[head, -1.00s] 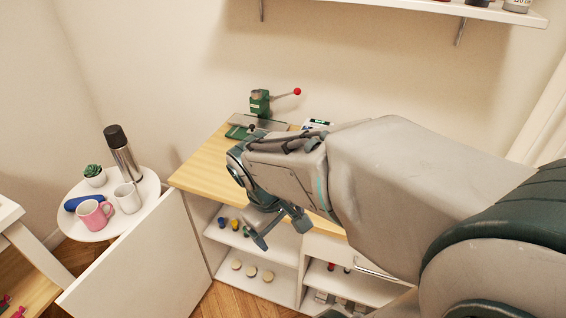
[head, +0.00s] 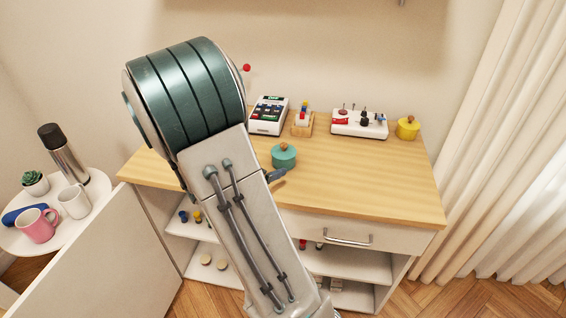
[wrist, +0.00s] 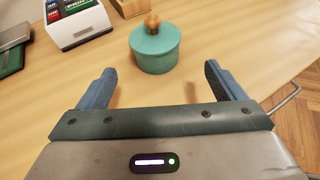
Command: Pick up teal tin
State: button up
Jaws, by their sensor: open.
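The teal tin (head: 284,156) is a round lidded tin with a wooden knob, upright on the wooden cabinet top (head: 370,185). In the wrist view the teal tin (wrist: 155,48) stands beyond my gripper, between the lines of its two fingers and a little left of centre. My gripper (wrist: 158,80) is open and empty, its fingers apart and not touching the tin. In the head view my arm hides most of the gripper; a fingertip (head: 276,175) shows just in front of the tin.
A calculator-like device (head: 268,115), a wooden holder (head: 303,124), a white pincushion box (head: 359,123) and a yellow tin (head: 407,128) line the back of the top. The front right of the top is clear. A round side table (head: 85,215) with mugs and a flask stands left.

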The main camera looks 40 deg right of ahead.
aim_at(278, 160)
jog(key=x, duration=0.5)
jog(key=shift+w+b+x, duration=0.15)
jog(key=shift+x, duration=1.15)
jog(key=shift+w+b+x, duration=0.15)
jog(key=shift+x, duration=1.2)
jog(key=shift+a+f, duration=0.15)
jog(key=c, duration=1.3)
jog(key=shift+c, duration=0.5)
